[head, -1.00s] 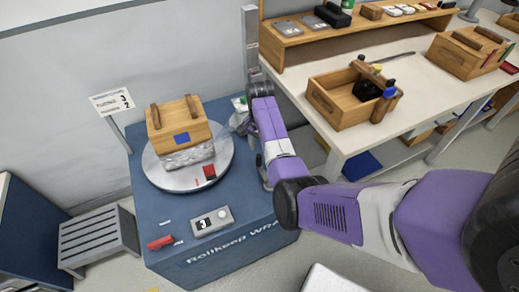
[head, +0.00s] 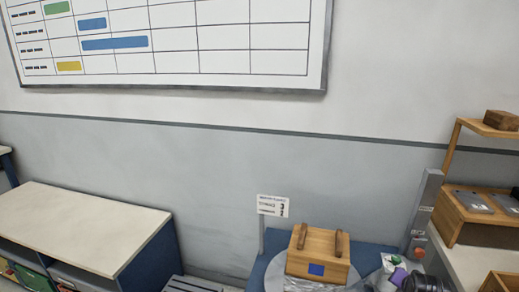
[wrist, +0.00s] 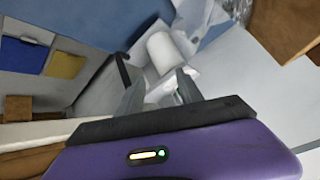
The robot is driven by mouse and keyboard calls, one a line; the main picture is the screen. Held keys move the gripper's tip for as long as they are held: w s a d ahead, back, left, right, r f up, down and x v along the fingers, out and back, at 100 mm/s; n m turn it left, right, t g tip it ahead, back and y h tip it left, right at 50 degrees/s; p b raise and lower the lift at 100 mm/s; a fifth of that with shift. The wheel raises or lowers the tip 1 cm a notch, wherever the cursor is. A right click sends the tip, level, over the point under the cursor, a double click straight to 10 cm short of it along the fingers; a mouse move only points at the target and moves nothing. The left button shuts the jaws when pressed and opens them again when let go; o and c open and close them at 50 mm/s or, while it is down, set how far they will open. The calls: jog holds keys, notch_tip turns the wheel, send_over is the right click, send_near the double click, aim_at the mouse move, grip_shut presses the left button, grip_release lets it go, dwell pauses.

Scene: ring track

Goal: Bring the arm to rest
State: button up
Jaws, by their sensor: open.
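My gripper (wrist: 160,92) shows in the wrist view with its two grey fingers apart and nothing clearly held between them. A white roll (wrist: 163,50) and crumpled clear wrap lie beyond the fingers; I cannot tell how far off. In the head view only a small part of my arm shows at the bottom right edge, beside the wrapping machine's grey column (head: 424,215). The fingertips are not clear there. A wooden crate (head: 312,262) with two handles and a blue label stands on the round turntable (head: 275,283), left of my arm.
A small sign (head: 272,206) stands behind the crate. A wooden shelf unit (head: 470,228) with grey items is at the right. A low cabinet (head: 90,225) stands at the left. A whiteboard chart (head: 180,62) hangs on the wall.

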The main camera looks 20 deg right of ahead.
jog(key=s+a+r+n+t+y, duration=0.1)
jog(key=s+a+r+n+t, duration=0.3)
jog(key=a, duration=0.5)
jog(key=s+a+r+n+t, duration=0.3)
jog(key=s+a, duration=0.4)
jog(key=a, duration=0.2)
jog(key=s+a+r+n+t+y, duration=0.1)
jog(key=s+a+r+n+t, duration=0.3)
jog(key=a, duration=0.6)
jog(key=s+a+r+n+g+y, duration=0.1)
jog(key=s+a+r+y, duration=0.1)
jog(key=s+a, duration=0.4)
jog(key=s+a+r+n+g+y, duration=0.1)
jog(key=s+a, duration=0.5)
jog(key=s, duration=0.7)
jog(key=shift+s+a+r+y, duration=0.2)
jog(key=shift+a+r+y, duration=0.15)
jog(key=shift+y, duration=0.25)
